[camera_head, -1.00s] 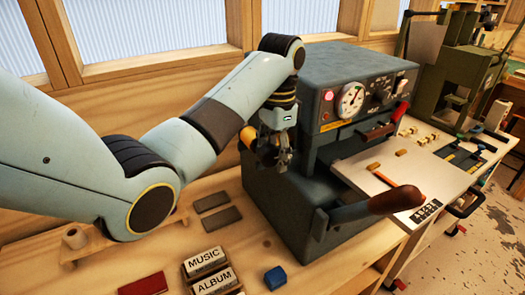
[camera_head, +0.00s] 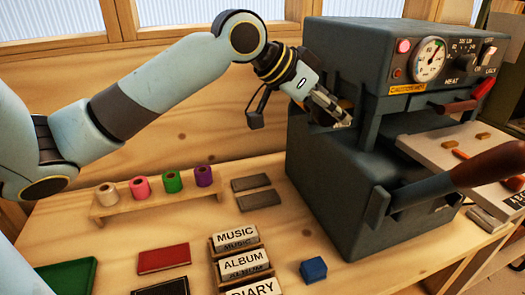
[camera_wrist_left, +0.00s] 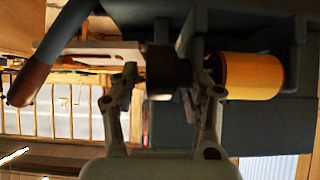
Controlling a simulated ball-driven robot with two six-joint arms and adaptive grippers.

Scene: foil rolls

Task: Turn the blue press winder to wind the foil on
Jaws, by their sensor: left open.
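The blue-grey press (camera_head: 345,190) stands on the bench at the right of the head view. My left gripper (camera_head: 335,112) is at its upper left side, pointing down and right. In the left wrist view, my left gripper (camera_wrist_left: 165,82) is open. A dark round knob (camera_wrist_left: 168,68), apparently the winder, lies between its fingers, with gaps showing; I cannot tell how deep it sits. A gold foil roll (camera_wrist_left: 252,76) is just right of the right finger. The gripper mostly hides knob and roll in the head view. My right gripper is out of view.
A wooden rack (camera_head: 150,205) holds several foil rolls at left. Label blocks (camera_head: 240,262), a red book (camera_head: 163,259) and a blue block (camera_head: 313,269) lie on the bench. The press's long handle (camera_head: 485,168) sticks out at the right.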

